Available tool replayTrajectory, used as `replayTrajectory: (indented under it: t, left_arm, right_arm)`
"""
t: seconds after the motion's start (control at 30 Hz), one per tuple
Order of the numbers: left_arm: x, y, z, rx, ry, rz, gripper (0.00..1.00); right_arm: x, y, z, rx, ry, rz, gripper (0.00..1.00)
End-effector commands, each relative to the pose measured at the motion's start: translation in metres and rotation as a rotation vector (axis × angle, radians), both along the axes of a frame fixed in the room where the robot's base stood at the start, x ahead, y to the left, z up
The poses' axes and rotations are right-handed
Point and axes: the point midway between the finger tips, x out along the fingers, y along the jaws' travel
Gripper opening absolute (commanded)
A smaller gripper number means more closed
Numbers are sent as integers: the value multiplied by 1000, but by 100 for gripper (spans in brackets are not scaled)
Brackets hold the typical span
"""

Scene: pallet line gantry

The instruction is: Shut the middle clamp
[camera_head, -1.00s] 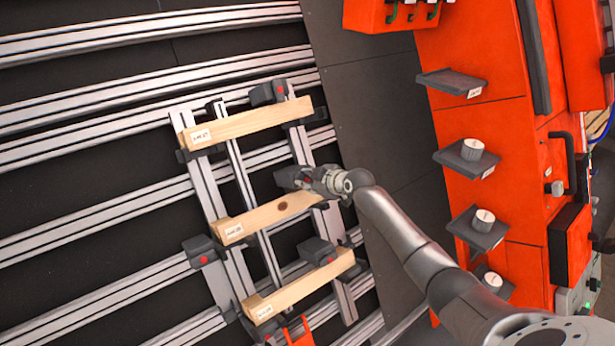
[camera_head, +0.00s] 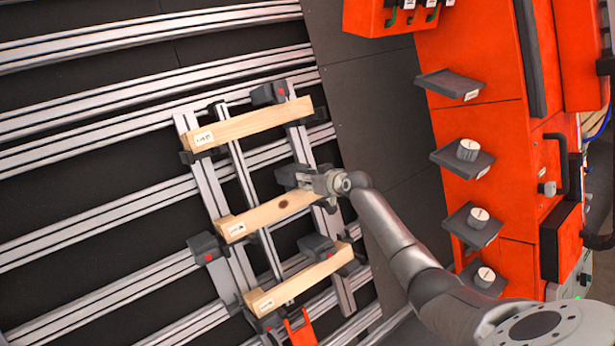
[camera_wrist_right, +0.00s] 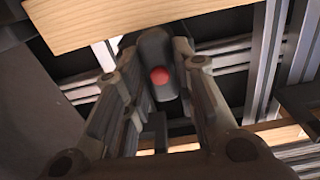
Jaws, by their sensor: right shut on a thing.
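The middle clamp (camera_head: 287,176) is a dark block beside the upper right part of the middle wooden plank (camera_head: 268,214). My right gripper (camera_head: 312,182) reaches it from the right and is shut on it. In the right wrist view the clamp's dark body with a red button (camera_wrist_right: 159,76) sits between my two fingers. The fingers cover part of the clamp in the head view, and its exact lever position cannot be told. My left gripper is in neither view.
Other dark clamps stand by the upper plank (camera_head: 250,122), at the frame's left (camera_head: 203,248) and by the lower plank (camera_head: 300,282). Silver rails (camera_head: 110,188) run across the dark backing. An orange cabinet (camera_head: 490,130) with small shelves stands at the right.

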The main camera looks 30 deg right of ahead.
Motion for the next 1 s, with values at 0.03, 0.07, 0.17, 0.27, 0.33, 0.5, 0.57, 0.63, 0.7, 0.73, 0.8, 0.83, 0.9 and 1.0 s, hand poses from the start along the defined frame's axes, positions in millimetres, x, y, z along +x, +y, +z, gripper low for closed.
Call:
replayTrajectory:
  t: [0.03,0.07,0.17,0.27,0.33,0.5,0.57,0.63,0.7,0.73,0.8,0.83,0.9,1.0]
  left_arm:
    - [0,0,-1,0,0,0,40]
    - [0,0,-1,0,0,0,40]
    - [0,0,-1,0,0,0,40]
    - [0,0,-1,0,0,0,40]
    - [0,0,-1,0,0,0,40]
    - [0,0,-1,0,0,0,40]
    - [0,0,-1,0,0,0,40]
    - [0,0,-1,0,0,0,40]
    - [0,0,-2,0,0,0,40]
    - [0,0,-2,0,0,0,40]
    - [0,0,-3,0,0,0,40]
    - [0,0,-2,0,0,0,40]
    - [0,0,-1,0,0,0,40]
    - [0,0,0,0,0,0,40]
  right_arm:
    - [0,0,-1,17,0,-6,0]
    - [0,0,-1,17,0,-6,0]
    - [0,1,-1,17,0,-6,36]
    - [0,1,-1,15,0,-4,41]
    - [0,1,-1,14,0,-4,41]
    - [-1,0,0,11,0,-3,41]
    - [-3,0,1,10,0,-3,41]
    - [-9,-1,4,7,-1,-2,41]
    - [-17,-2,8,6,-2,-1,41]
    - [-20,-2,9,7,-1,-2,41]
    - [-28,-2,14,6,-2,-1,41]
    - [-31,-2,16,7,-1,-2,41]
    - [-38,-3,20,6,0,-2,41]
    - [-49,-4,26,6,-1,-2,41]
